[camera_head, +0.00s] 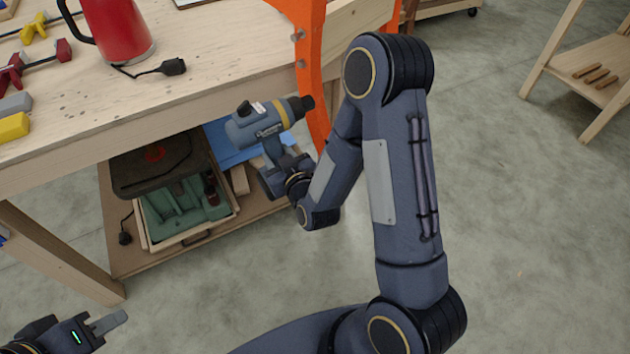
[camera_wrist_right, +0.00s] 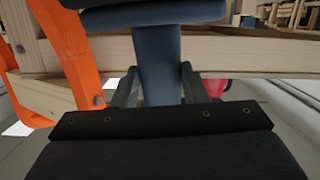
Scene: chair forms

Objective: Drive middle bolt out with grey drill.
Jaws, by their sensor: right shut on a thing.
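The grey drill (camera_head: 262,122), blue-grey with a yellow ring, is held upright beside the table, its black chuck pointing right. The chuck tip is close to the orange chair form (camera_head: 312,45); I cannot tell whether it touches. Small bolts show on the form's left edge, an upper one (camera_head: 298,36) and a lower one (camera_head: 300,64); which is the middle one is unclear. My right gripper (camera_wrist_right: 160,88) is shut on the drill handle (camera_wrist_right: 158,55). My left gripper (camera_head: 112,322) is low at the left, empty and away from the table; its opening is unclear.
The wooden workbench (camera_head: 215,60) carries a red jug (camera_head: 122,28), clamps and a yellow block (camera_head: 13,127). A lower shelf (camera_head: 125,255) holds an open case with a green insert (camera_head: 180,205). A wooden stand (camera_head: 590,75) is at the far right. The floor between is clear.

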